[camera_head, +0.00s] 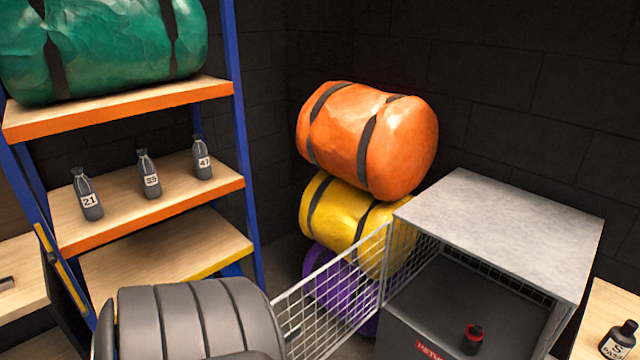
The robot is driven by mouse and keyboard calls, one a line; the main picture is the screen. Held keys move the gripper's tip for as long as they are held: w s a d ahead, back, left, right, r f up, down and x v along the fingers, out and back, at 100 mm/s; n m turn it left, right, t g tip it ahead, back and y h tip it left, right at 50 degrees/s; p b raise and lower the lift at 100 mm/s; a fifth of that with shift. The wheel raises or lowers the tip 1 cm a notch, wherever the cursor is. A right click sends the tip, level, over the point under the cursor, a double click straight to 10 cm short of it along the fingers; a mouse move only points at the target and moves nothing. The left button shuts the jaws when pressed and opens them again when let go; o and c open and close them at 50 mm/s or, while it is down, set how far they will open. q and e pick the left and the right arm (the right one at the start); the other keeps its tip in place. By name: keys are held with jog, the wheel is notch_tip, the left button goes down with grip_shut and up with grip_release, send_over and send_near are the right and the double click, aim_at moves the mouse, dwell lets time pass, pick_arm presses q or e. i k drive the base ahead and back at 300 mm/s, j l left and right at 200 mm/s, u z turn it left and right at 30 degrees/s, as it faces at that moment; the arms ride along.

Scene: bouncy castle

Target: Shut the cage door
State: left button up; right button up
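The cage (500,215) stands at the right, a box with a grey top and mesh sides. Its front faces me and is open, showing a dark interior. The cage door (335,290) is a pale wire mesh panel. It stands open, swung out to the left from the cage's left front edge, and its lower part runs out of the picture. Neither of my grippers shows in the head view, so I cannot see whether either touches the door.
A small red and black object (473,338) is at the cage's front, near a red label. Orange (367,138), yellow (345,222) and purple (335,285) rolls are stacked behind the door. A dark ribbed shape (195,320) fills the lower left, before a shelf rack (150,215) with numbered bottles.

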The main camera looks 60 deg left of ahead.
aim_at(293, 334)
jog(key=k+j, duration=0.1)
jog(key=j, duration=0.45)
jog(key=k+j, duration=0.1)
jog(key=j, duration=0.45)
jog(key=k+j, duration=0.1)
jog(key=j, duration=0.5)
jog(key=k+j, duration=0.1)
jog(key=j, duration=0.45)
